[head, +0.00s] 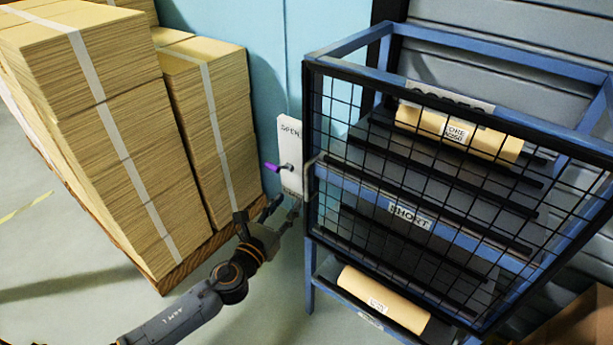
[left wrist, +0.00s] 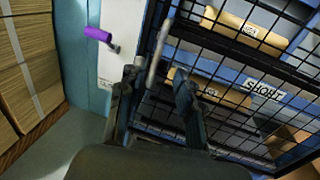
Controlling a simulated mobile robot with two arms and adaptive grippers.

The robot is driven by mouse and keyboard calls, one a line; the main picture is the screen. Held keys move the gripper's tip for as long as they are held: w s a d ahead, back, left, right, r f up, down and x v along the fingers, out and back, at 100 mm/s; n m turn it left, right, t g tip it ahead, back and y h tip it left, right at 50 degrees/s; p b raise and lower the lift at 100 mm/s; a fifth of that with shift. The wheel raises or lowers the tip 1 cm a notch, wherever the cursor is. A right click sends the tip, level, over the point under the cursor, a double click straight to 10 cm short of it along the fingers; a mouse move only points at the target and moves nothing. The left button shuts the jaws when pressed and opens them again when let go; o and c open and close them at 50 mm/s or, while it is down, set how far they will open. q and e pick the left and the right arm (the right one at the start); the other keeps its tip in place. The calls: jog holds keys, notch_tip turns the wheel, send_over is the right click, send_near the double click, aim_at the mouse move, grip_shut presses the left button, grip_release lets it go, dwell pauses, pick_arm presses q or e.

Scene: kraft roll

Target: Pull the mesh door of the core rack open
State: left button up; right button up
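The core rack (head: 382,50) has a blue frame and stands on the right in the head view. Its black mesh door (head: 430,180) lies across the front of the upper shelves and looks shut; it also fills the right of the left wrist view (left wrist: 235,95). A grey upright bar handle (left wrist: 157,52) is at the door's left edge. My left gripper (head: 282,208) is open beside that edge. In the left wrist view its two fingers (left wrist: 158,85) are apart, with the handle's lower end between them in the picture; I cannot tell if they touch it. My right gripper is out of view.
A white panel (head: 291,135) with lettering and a purple-gripped lever (head: 274,167) is just left of the rack. Strapped cardboard stacks (head: 85,120) on a pallet stand at left. Kraft rolls (head: 385,298) lie on the shelves. Floor (head: 270,310) in front is clear.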

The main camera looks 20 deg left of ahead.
aim_at(305, 179)
pick_arm(q)
jog(key=w, duration=0.4)
jog(key=w+d, duration=0.1)
jog(key=w, duration=0.6)
jog(key=shift+w+d, duration=0.35)
jog(key=shift+d, duration=0.05)
jog(key=shift+c, duration=0.2)
grip_shut()
